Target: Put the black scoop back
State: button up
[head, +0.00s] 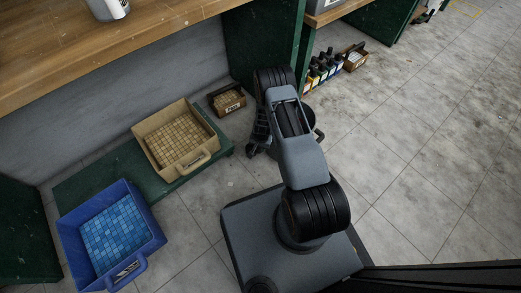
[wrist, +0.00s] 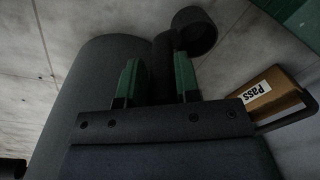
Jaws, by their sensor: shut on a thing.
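The black scoop (wrist: 195,28) shows in the wrist view. Its dark handle runs down between the two green fingertips of my gripper (wrist: 158,75), and its round cup end sticks out beyond them, up and right. My gripper is shut on the handle, above the grey floor. In the head view my arm's black wrist parts hang beside the green cabinet, right of a small brown box (head: 227,99); the fingertips and scoop cannot be made out clearly there.
A beige crate (head: 160,126) of tan tiles stands on a low green platform (head: 84,182). A blue crate (head: 70,229) of blue tiles is nearer. A box labelled "Pass" (wrist: 276,93) shows in the wrist view. Several bottles (head: 320,70) stand farther right. Open floor (head: 420,130) lies right.

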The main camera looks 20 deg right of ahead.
aim_at(260, 150)
jog(key=shift+w+d+f+b, duration=0.3)
jog(key=shift+w+f, duration=0.1)
jog(key=shift+f, duration=0.2)
jog(key=shift+f+b, duration=0.9)
jog(key=shift+f, duration=0.6)
jog(key=shift+f+b, duration=0.15)
jog(key=shift+b, duration=0.15)
jog(key=o, duration=1)
